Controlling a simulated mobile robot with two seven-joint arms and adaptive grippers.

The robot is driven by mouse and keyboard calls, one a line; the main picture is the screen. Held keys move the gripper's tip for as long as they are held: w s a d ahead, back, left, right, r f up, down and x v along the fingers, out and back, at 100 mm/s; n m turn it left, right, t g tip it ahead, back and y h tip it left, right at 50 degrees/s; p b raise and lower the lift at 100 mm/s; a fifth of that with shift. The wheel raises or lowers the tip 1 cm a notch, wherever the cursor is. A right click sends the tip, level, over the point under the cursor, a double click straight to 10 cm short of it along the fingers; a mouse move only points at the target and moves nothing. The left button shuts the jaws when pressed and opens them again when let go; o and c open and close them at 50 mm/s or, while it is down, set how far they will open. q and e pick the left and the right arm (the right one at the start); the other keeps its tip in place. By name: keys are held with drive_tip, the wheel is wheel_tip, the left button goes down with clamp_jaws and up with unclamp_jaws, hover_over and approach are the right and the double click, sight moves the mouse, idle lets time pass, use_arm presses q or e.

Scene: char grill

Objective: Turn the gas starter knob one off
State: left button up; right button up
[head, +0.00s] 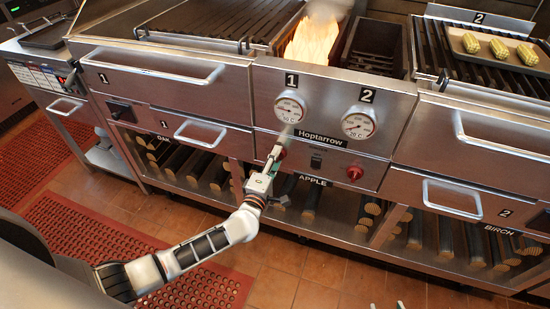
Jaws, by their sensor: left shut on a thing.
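The gas starter knob one (282,154) is a small red knob on the steel front panel, below the gauge marked 1 (289,108). It is partly hidden by my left gripper (275,156), which is shut on it from the front left. A matching red knob (355,172) sits further right, below the gauge marked 2 (358,124), and is clear of me. A flame (312,40) burns in the opening above gauge 1. Two pale tips of my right gripper (386,305) show apart at the bottom edge; it looks open and empty.
A dark switch (316,160) sits between the knobs. Drawer handles (200,133) stick out on both sides. Logs lie on the open shelves below (310,200). Corn on a tray (464,50) rests on the right grill. The tiled floor (310,265) in front is free.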

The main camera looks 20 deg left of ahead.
drive_tip(key=shift+s+f, duration=0.35)
drive_tip(key=shift+s, duration=0.1)
use_arm(q)
drive_tip(key=o, duration=1.1)
drive_tip(key=s, duration=1.2)
drive_tip(key=shift+a, duration=0.2)
use_arm(e)
drive_tip(key=shift+w+r, duration=0.25)
drive_tip(key=shift+w, duration=0.05)
